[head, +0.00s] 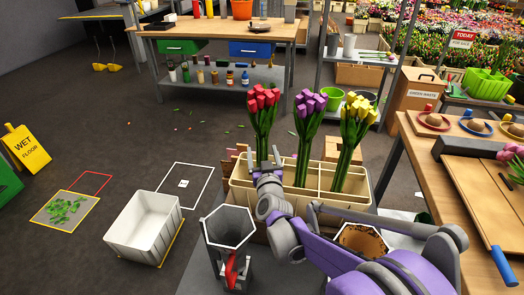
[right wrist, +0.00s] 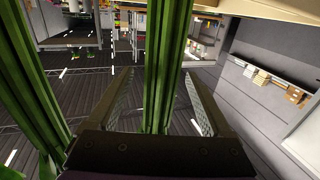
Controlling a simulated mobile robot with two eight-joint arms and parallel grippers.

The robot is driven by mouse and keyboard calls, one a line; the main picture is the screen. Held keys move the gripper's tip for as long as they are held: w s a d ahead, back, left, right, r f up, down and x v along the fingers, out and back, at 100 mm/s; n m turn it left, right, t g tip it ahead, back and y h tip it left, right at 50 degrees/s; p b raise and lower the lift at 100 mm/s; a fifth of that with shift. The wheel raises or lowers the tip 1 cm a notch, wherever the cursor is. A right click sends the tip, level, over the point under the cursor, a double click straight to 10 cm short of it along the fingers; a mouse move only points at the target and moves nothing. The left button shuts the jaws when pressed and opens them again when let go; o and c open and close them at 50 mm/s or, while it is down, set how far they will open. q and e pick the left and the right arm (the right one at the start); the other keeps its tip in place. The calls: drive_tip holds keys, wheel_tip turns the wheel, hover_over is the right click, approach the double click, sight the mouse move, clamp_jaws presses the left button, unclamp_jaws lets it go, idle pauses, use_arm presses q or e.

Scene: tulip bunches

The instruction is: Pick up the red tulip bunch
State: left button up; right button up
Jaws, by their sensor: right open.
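The red tulip bunch (head: 264,101) stands upright in the left part of the cream divided crate (head: 238,190), its green stems running down behind my right gripper (head: 266,166). In the right wrist view, my right gripper (right wrist: 160,105) is open, with a bundle of green stems (right wrist: 165,60) between its two fingers and clear space at each side. In the head view the gripper lines up with the red bunch's stems. The blooms are outside the wrist view. My left gripper is not in view.
A purple bunch (head: 308,104) and a yellow bunch (head: 358,117) stand to the right in the same crate. Other stems (right wrist: 30,100) pass left of the gripper. A grey hexagonal vase (head: 229,228) and a white bin (head: 143,226) are at left. A wooden table (head: 425,150) is at right.

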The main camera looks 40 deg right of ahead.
sight(264, 132)
clamp_jaws()
idle(0.4)
wheel_tip(264, 132, up, 10)
drive_tip(key=p, duration=0.3)
